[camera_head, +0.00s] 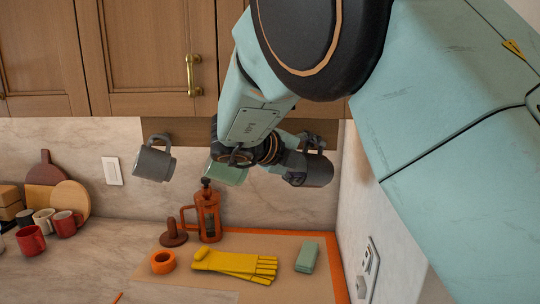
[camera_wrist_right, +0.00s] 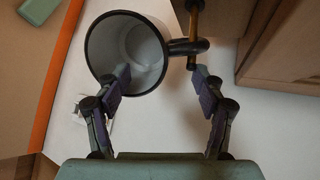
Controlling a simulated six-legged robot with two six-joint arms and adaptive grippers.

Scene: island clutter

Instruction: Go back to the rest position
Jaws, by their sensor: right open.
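My right gripper (camera_head: 292,155) is high by the wall, below the wooden cabinets, at the end of my pale green arm. A dark grey mug (camera_head: 316,169) hangs just to its right. In the right wrist view my right gripper (camera_wrist_right: 160,76) has its two fingers spread apart. The mug (camera_wrist_right: 142,58) lies just beyond the fingertips, with its handle at a brass-coloured hook (camera_wrist_right: 195,22). The left fingertip overlaps the mug's rim in the picture; I cannot tell if they touch. My left gripper is in neither view.
A grey mug (camera_head: 153,162) and a green mug (camera_head: 228,173) hang left of the gripper. Below, an orange-edged mat (camera_head: 190,286) holds a coffee press (camera_head: 208,214), yellow gloves (camera_head: 235,263), an orange ring (camera_head: 163,261) and a green block (camera_head: 307,257). A side wall (camera_head: 375,220) stands close right.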

